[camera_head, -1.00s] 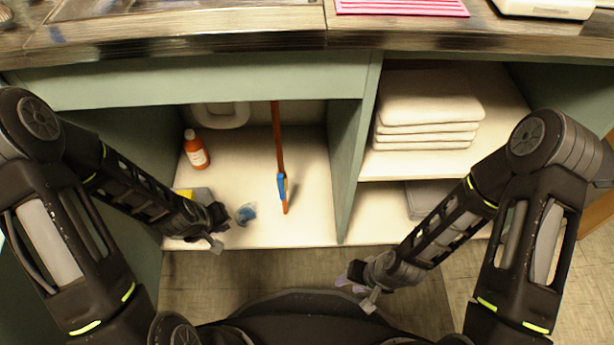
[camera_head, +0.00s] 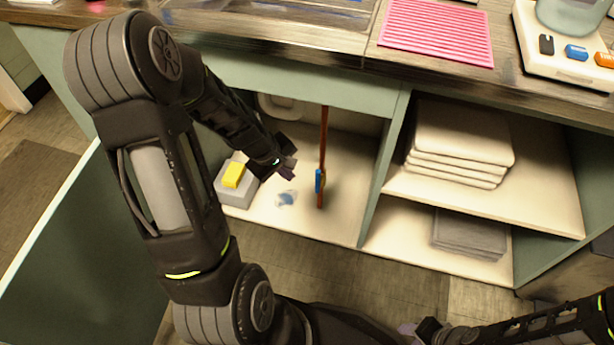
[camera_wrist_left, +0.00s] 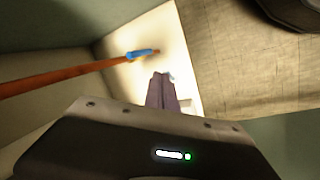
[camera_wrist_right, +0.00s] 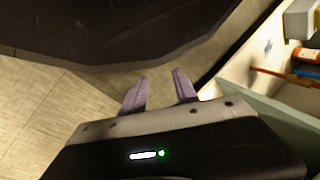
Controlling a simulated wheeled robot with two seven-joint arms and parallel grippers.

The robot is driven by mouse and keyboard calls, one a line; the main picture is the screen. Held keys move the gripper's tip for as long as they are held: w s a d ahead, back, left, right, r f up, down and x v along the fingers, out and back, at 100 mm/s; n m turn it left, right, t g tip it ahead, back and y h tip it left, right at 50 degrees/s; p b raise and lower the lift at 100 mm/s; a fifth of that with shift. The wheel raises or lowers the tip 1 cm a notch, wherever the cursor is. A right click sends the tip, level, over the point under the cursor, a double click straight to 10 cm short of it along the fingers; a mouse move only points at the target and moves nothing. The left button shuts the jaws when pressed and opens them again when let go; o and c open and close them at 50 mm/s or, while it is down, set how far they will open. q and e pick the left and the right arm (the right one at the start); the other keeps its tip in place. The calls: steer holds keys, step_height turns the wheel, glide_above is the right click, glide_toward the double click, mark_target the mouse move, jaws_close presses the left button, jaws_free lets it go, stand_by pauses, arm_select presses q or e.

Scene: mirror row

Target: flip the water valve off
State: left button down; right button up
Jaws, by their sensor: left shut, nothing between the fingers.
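The water valve has a blue lever (camera_head: 318,181) on the lower part of an upright copper-brown pipe (camera_head: 323,140) inside the open cabinet. The lever looks lined up along the pipe. My left gripper (camera_head: 289,170) is inside the cabinet, just left of the pipe and apart from it in the head view. In the left wrist view its fingers (camera_wrist_left: 162,90) are together and empty, with the blue lever (camera_wrist_left: 142,52) beyond them. My right gripper (camera_head: 408,330) is low outside the cabinet; in the right wrist view its fingers (camera_wrist_right: 160,82) are apart and empty.
A yellow sponge (camera_head: 233,175) sits on a grey box (camera_head: 238,195) at the cabinet's left. A small blue item (camera_head: 287,198) lies on the cabinet floor. A divider (camera_head: 383,165) separates shelves with folded towels (camera_head: 460,145).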

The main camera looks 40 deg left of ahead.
mark_target(318, 182)
arm_select(q)
steer(key=w+d+f+b, duration=0.2)
steer(key=w+f+b, duration=0.2)
steer(key=w+f, duration=0.3)
steer(key=shift+x, duration=1.1)
steer(key=shift+s+a+f, duration=0.1)
steer(key=shift+s+a, duration=0.05)
steer(key=shift+a, duration=0.05)
